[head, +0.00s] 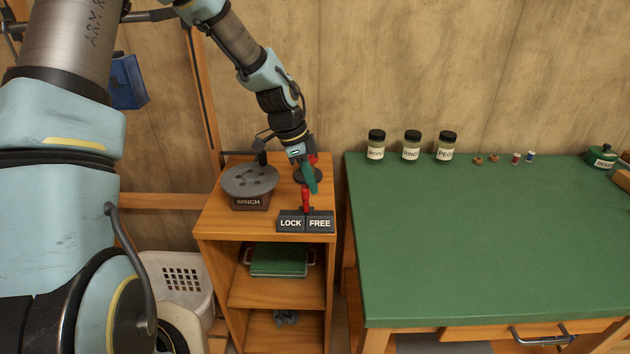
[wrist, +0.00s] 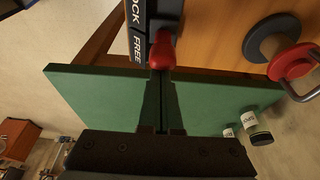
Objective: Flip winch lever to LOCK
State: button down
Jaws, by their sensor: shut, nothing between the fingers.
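The winch lever (head: 305,197) is a red-knobbed handle behind a dark label plate (head: 291,224) marked LOCK on the left and FREE on the right. In the head view it stands near the line between the two words. In the wrist view its red knob (wrist: 162,50) shows beside the word FREE. My gripper (head: 312,189) is shut and empty, pointing down just above and beside the knob. In the wrist view its fingertips (wrist: 160,76) end close to the knob; I cannot tell whether they touch. The grey winch drum (head: 249,179) sits left of the lever.
The wooden stand (head: 212,217) holds the winch. A red-and-dark round fitting (wrist: 287,57) lies behind the lever. A green-topped workbench (head: 450,250) stands to the right, with several jars along its back. A white basket (head: 178,280) is on the floor at left.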

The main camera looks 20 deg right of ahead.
jog(key=shift+w+a+r, duration=0.1)
jog(key=shift+w+a, duration=0.25)
jog(key=shift+a, duration=0.3)
jog(key=shift+r+p, duration=0.8)
jog(key=shift+p, duration=0.05)
jog(key=shift+d, duration=0.1)
jog(key=b+v, duration=0.1)
jog(key=v, duration=0.8)
jog(key=shift+a+b, duration=0.3)
jog(key=shift+a, duration=0.05)
jog(key=shift+w+r, duration=0.1)
